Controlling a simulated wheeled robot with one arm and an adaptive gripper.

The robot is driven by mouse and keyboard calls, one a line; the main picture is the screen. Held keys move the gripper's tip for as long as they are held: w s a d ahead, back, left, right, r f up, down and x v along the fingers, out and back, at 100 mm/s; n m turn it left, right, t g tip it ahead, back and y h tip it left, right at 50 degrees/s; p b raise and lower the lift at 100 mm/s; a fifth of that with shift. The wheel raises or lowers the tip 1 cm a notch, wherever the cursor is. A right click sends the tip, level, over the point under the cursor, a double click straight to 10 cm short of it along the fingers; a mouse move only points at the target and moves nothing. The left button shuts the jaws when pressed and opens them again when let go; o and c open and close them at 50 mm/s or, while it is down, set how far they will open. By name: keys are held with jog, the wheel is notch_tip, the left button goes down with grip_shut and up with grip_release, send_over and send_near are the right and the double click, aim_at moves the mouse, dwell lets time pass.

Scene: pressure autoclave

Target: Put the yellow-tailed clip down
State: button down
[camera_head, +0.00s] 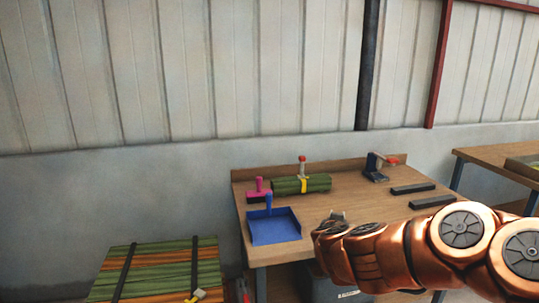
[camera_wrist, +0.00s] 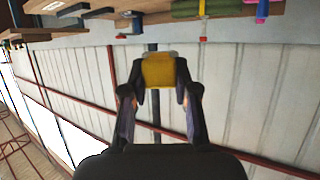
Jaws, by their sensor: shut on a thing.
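My gripper (camera_wrist: 158,75) is shut on a yellow piece (camera_wrist: 158,70), which I take to be the yellow-tailed clip; its fingers press on both sides of it. In the head view my gripper (camera_head: 338,215) is small and partly hidden by my copper arm, above the front part of the wooden workbench (camera_head: 350,205). The clip itself cannot be made out there. The wrist view is turned upside down, with the bench edge along its top and the wall behind the clip.
On the bench are a blue dustpan-like tray (camera_head: 274,227), a pink tool (camera_head: 257,190), a green bundle (camera_head: 288,186) with a yellow band, a dark clamp-like device (camera_head: 376,167) and two dark bars (camera_head: 412,188). A green and orange slatted stack (camera_head: 150,275) stands front left.

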notch_tip(320, 180, up, 5)
jog(key=p, duration=0.3)
jog(key=shift+f, duration=0.2)
jog(key=shift+d, duration=0.1)
